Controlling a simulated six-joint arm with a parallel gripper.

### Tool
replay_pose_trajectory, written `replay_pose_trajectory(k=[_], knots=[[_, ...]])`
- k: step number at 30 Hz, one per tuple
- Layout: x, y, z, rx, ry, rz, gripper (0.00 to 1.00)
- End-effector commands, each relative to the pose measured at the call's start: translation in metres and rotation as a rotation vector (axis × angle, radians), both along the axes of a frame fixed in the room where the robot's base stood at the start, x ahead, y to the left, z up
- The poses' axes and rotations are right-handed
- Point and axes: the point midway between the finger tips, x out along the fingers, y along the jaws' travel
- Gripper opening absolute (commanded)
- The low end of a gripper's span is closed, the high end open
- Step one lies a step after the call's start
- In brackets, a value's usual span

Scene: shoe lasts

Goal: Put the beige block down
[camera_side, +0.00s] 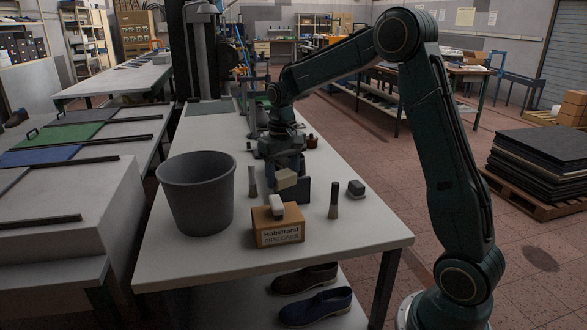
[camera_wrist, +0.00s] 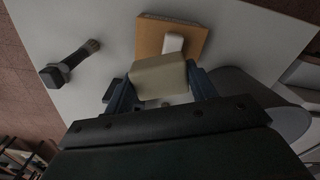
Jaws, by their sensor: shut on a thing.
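The beige block (camera_side: 286,178) is held between the jaws of my gripper (camera_side: 288,184), above the white table (camera_side: 350,235). In the side view it shows behind and a little above the cardboard box. In the wrist view the beige block (camera_wrist: 160,77) fills the gap between the two blue-grey fingers of my gripper (camera_wrist: 160,86). The block hides part of the cardboard box in that view. How high it is above the table is hard to tell.
A cardboard box (camera_side: 277,231) labelled "Hohstrand PIPE CAPS" bears a small white block (camera_side: 277,210). A grey bucket (camera_side: 197,195) stands left. Brushes (camera_side: 334,199) (camera_side: 252,182) stand upright nearby, with a dark grey-green block (camera_side: 356,188) at the right. The front right tabletop is clear.

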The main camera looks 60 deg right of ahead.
Motion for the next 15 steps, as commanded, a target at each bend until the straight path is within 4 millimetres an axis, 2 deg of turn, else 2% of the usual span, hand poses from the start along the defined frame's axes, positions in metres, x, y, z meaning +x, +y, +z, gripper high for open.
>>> replay_pose_trajectory(k=[1,6,15], knots=[[-0.009,-0.014,0.003,-0.001,-0.002,-0.024,0.33],[-0.040,-0.055,0.011,-0.001,-0.002,-0.084,0.33],[-0.102,-0.114,0.024,-0.001,-0.002,-0.191,0.33]])
